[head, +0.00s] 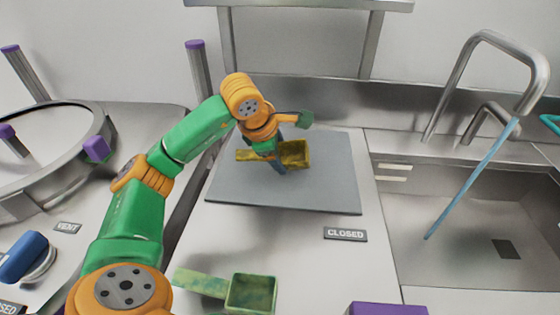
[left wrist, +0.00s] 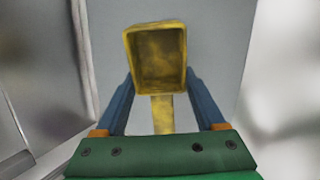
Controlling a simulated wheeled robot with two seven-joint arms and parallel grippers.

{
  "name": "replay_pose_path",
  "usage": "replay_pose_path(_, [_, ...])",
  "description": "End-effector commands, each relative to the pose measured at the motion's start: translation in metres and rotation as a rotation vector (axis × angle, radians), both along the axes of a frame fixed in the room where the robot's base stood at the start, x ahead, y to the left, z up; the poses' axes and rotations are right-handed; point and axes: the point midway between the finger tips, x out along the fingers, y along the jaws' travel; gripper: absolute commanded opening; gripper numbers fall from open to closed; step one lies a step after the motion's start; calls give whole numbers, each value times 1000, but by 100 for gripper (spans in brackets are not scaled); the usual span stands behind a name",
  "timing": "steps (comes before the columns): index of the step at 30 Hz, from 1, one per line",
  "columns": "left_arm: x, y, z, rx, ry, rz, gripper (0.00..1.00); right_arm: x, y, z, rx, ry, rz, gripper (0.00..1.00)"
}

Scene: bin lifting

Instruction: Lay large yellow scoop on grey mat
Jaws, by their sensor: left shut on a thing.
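The large yellow scoop (head: 296,153) is over the grey mat (head: 310,193), towards its back half. Its bowl is on the right and its handle reaches left past my gripper. My left gripper (head: 278,172) points down at the mat and is shut on the scoop. In the left wrist view the scoop (left wrist: 158,60) shows its open square bowl, with the handle running down between the fingers of the gripper (left wrist: 160,78). I cannot tell whether the scoop touches the mat (left wrist: 215,50). My right gripper is out of view.
A green scoop (head: 251,293) lies on the counter in front of the mat. A purple block (head: 388,309) is at the front edge. A sink (head: 470,235) with a tap and a blue stick (head: 472,178) is on the right. The mat's front and right parts are bare.

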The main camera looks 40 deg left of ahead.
Motion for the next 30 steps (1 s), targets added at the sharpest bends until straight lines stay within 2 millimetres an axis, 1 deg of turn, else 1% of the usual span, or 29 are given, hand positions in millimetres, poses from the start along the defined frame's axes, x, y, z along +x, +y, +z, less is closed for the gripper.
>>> replay_pose_path(1, [-2,-1,-9,1,7,-3,15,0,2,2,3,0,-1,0])
replay_pose_path(4, [-1,-1,-20,1,4,-3,15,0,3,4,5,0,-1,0])
replay_pose_path(11, [-1,-1,-21,0,0,-2,15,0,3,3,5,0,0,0])
replay_pose_path(14, [0,-1,-25,0,0,-2,15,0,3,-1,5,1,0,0])
replay_pose_path(15, [-1,-2,-25,-1,1,-3,77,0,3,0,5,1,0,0])
replay_pose_path(18, [-1,-2,-24,-1,1,-3,100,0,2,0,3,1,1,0])
replay_pose_path(25, [-1,-2,-22,-1,1,-3,100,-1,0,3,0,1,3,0])
replay_pose_path(26, [-1,-2,-19,-1,1,-3,100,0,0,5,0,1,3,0])
replay_pose_path(28, [-4,-2,-13,-1,-2,-3,100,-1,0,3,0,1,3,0])
replay_pose_path(30, [-10,-2,0,-1,-5,-3,100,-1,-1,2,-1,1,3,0])
